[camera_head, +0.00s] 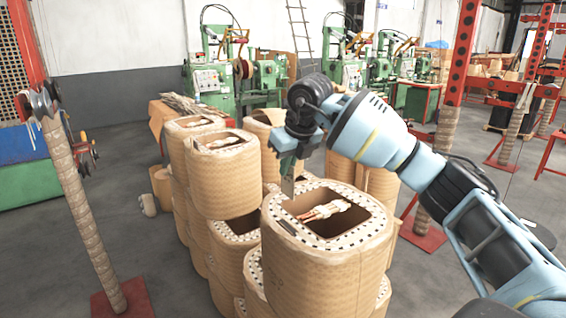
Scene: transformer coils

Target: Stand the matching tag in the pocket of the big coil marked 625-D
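A big coil (325,268) wrapped in tan paper stands upright at the front centre, on top of another coil. Its top rim is white with dark marks around a dark rectangular opening, and pale leads (325,211) lie across that opening. My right gripper (288,186) points down above the far left rim of this coil. A narrow grey piece shows at its tip; I cannot tell whether it is a finger or a held tag. The gap between the fingers is not visible. No marking 625-D and no separate tag can be read. My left gripper is not in view.
More stacked coils (222,180) stand to the left and behind. A wrapped post (82,215) on a red base is at the left. Green winding machines (235,75) stand at the back. Red racks (455,90) are behind my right arm. Open floor lies at the left.

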